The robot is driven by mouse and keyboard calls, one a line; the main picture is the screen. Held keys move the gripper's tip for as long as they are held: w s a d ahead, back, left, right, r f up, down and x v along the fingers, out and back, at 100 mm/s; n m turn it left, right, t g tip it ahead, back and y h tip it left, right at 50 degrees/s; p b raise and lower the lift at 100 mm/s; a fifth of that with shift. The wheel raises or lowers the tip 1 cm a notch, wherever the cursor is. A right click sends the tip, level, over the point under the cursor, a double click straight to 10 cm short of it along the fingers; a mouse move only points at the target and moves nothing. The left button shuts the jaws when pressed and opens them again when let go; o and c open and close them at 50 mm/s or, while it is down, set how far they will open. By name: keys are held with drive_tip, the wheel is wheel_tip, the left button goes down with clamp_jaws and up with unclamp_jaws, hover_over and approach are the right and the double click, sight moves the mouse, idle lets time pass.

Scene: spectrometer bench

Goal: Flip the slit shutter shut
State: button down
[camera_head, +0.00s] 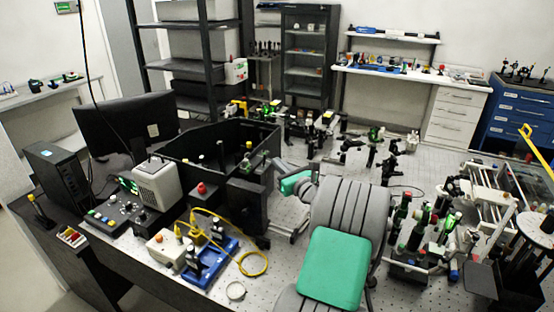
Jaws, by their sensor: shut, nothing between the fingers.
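My arm with its green panels rises from the bottom centre and bends left. My gripper (279,166) is at its grey end, small in the view, beside the right end of the open black enclosure (180,160). It looks shut, with nothing seen in it. A dark upright block (249,200) stands in front of the enclosure, left of and below my gripper. I cannot pick out the slit shutter or tell its position. I cannot tell whether my gripper touches anything.
A grey instrument box (158,183), a blue base with yellow cable (212,262) and a monitor (125,118) are on the left. Several green-topped optics (425,232) crowd the right. Some perforated bench top (290,258) is bare beside my arm.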

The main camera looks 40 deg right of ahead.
drive_tip(key=r+b+v, duration=0.1)
drive_tip(key=v, duration=0.8)
drive_tip(key=shift+r+b, duration=0.35)
